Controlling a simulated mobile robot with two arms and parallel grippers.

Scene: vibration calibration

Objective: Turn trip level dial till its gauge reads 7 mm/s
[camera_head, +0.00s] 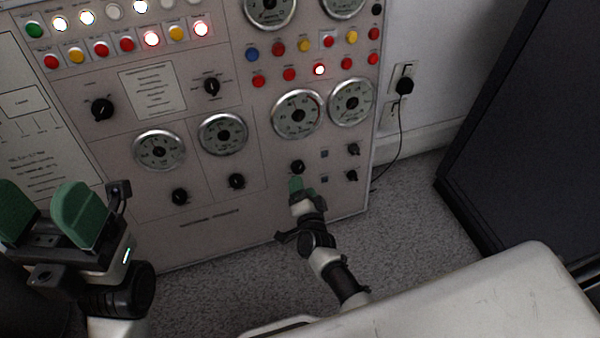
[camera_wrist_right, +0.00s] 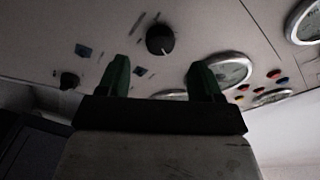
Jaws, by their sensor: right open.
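My right gripper (camera_head: 297,185) is just below a black dial (camera_head: 298,167) on the panel. In the right wrist view the gripper (camera_wrist_right: 160,63) is open, and the dial (camera_wrist_right: 160,40) shows just beyond and between its two green fingertips; I see no grip on it. A round gauge (camera_head: 297,114) sits above this dial; its reading is too small to tell. The label is not legible, so I cannot confirm which dial is the trip level one. My left gripper (camera_head: 48,212) is open and empty at the lower left, away from the panel's dials.
The panel (camera_head: 210,240) carries other gauges (camera_head: 158,151) and dials (camera_head: 236,181), plus rows of coloured lamps. Small black knobs (camera_head: 352,176) are right of the dial. A dark cabinet (camera_head: 530,120) stands at the right. A plugged cable (camera_head: 400,130) hangs on the wall.

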